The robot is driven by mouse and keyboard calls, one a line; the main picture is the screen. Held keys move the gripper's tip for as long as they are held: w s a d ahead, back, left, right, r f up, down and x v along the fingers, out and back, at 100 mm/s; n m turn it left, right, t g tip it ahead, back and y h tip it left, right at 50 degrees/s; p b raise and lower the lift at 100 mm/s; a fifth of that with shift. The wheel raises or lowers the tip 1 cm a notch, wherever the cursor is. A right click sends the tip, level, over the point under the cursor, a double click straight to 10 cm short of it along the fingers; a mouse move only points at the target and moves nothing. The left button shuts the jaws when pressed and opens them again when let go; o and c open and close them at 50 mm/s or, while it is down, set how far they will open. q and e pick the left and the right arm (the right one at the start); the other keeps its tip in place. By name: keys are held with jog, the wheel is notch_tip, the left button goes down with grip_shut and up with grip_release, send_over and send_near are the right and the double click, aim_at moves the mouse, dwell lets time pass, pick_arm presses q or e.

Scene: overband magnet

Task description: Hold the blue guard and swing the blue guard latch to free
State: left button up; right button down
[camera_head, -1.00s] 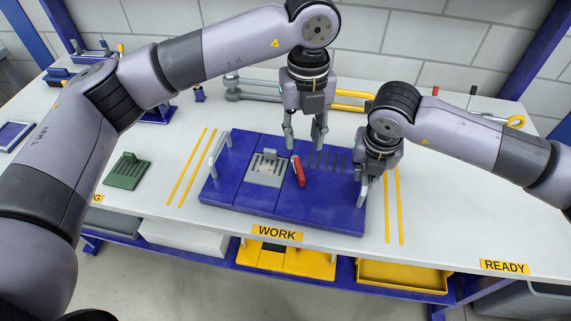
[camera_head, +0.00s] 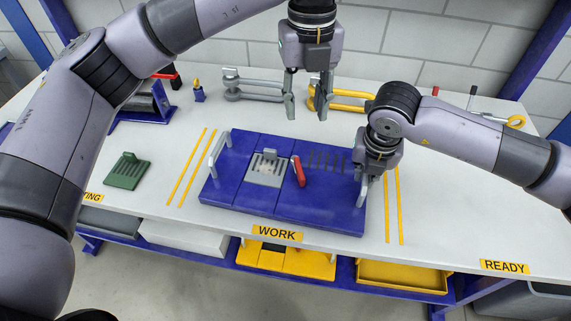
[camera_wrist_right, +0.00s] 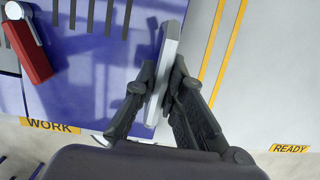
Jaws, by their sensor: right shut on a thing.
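The blue guard (camera_head: 240,193) lies flat on the table behind the WORK label, with a grey handle at each end. Its latch, a red lever (camera_head: 298,171) on a grey pivot, lies right of the grey slotted plate (camera_head: 265,170). The latch also shows at the upper left of the right wrist view (camera_wrist_right: 30,50). My right gripper (camera_head: 368,175) is shut on the guard's right handle, which stands between the fingers in the right wrist view (camera_wrist_right: 165,75). My left gripper (camera_head: 306,107) is open and empty, raised behind the guard and apart from the latch.
A green slotted plate (camera_head: 127,171) lies on the table to the left. Grey (camera_head: 250,90) and yellow (camera_head: 355,94) rod-like tools lie along the back. Yellow lines flank the guard. The table right of the guard is clear in front of my right arm.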

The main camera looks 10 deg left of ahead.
jog(key=c, duration=1.6)
grip_release()
jog(key=p+v, duration=0.1)
jog(key=v, duration=0.5)
jog(key=w+p+v, duration=0.1)
jog(key=v, duration=0.6)
jog(key=p+v, duration=0.1)
jog(key=v, duration=0.6)
jog(key=shift+w+d+r, duration=0.1)
jog(key=shift+w, duration=0.3)
